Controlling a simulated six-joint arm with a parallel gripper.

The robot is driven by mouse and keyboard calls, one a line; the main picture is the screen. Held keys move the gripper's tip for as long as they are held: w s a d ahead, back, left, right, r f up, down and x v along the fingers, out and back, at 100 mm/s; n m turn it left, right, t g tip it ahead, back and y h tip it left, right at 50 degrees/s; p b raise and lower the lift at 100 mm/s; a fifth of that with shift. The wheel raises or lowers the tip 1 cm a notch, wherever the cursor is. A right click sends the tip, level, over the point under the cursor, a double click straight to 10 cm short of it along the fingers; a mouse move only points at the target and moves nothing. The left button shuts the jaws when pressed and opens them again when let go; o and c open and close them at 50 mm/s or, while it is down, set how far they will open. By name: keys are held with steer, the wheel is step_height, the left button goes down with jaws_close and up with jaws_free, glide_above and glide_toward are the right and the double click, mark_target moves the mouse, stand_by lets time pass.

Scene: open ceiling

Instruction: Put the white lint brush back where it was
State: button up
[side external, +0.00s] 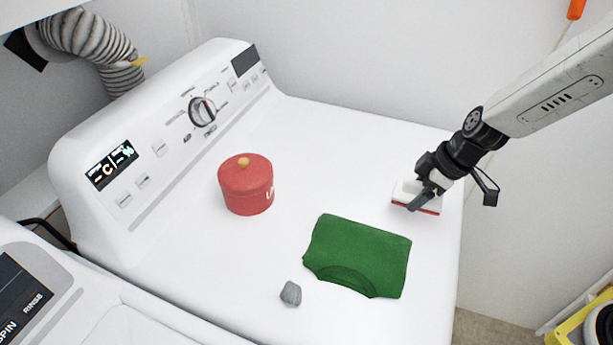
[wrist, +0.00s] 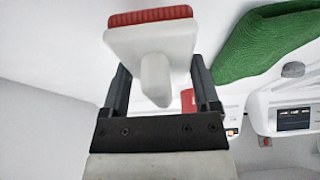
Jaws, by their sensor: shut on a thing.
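The white lint brush (side external: 405,190) has a red pad along its lower edge. It is at the right side of the white machine top, to the right of the green shirt (side external: 360,255). My gripper (side external: 424,192) is shut on the lint brush from above. In the wrist view, the brush (wrist: 152,45) sits between the two dark fingers (wrist: 162,92), with its red pad facing away from the gripper. Whether the pad touches the machine top, I cannot tell. The far part of the brush is partly hidden by the gripper in the side view.
A red lidded pot (side external: 246,188) stands near the control panel (side external: 170,140). A small grey lump (side external: 291,293) lies near the front-left of the shirt. The machine top (side external: 340,150) is clear behind the shirt. Its right edge is close to my gripper.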

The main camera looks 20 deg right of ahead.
steer(key=shift+f, duration=1.7)
steer(key=shift+f, duration=0.15)
steer(key=o, duration=0.9)
steer(key=shift+r, duration=0.2)
steer(key=shift+s+d+r, duration=0.1)
steer(key=shift+d+r, duration=0.05)
steer(key=shift+r, duration=0.35)
steer(key=shift+v, duration=5.45)
steer(key=shift+s+f, duration=0.1)
